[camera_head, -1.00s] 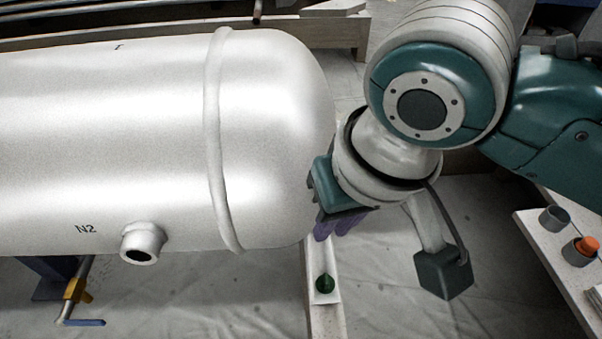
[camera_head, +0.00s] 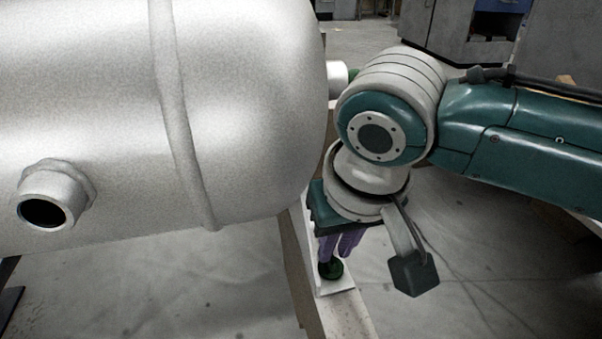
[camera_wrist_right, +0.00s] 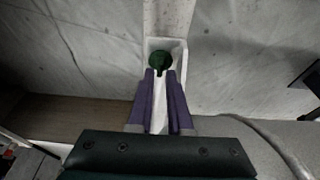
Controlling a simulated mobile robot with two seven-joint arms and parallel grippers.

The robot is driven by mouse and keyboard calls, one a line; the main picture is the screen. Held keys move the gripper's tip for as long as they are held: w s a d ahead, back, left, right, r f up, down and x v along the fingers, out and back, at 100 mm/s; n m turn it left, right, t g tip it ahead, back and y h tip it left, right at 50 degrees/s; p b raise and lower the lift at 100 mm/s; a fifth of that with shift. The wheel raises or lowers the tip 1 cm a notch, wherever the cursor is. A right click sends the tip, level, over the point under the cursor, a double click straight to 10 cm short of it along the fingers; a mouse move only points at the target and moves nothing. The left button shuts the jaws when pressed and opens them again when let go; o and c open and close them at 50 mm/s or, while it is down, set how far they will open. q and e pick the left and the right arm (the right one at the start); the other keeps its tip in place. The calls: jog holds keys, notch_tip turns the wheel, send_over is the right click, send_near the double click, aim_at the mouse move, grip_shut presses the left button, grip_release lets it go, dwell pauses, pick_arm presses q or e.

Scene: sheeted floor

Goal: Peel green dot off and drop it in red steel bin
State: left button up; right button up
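The green dot (camera_head: 331,268) lies on a white backing strip (camera_head: 338,286) on a pale beam, just right of the big tank's rounded end. It also shows in the right wrist view (camera_wrist_right: 160,60), with a small dark notch or tab on its near side. My right gripper (camera_head: 339,256) points down at it with purple fingers. In the right wrist view the fingers (camera_wrist_right: 161,73) are apart, with only the white strip seen between them, and their tips are at the dot's near edge. Whether they touch it I cannot tell. My left gripper and a red steel bin are not in view.
The large white tank (camera_head: 240,110) fills the left, close to my right gripper, with a short nozzle (camera_head: 52,195) on its side. The pale beam (camera_head: 345,318) runs under the strip. Sheeted floor (camera_head: 480,270) lies open at the right. Cabinets (camera_head: 460,30) stand far back.

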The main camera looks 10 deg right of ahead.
aim_at(333, 259)
jog(key=shift+b+x, duration=0.6)
jog(key=shift+x, duration=0.5)
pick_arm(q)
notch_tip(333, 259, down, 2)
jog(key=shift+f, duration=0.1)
pick_arm(e)
grip_shut()
dwell(0.9)
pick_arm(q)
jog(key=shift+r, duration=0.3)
pick_arm(e)
jog(key=shift+r, duration=0.2)
pick_arm(q)
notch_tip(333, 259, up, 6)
jog(key=p, duration=0.6)
jog(key=shift+p, duration=0.35)
pick_arm(e)
jog(key=shift+r, duration=2.35)
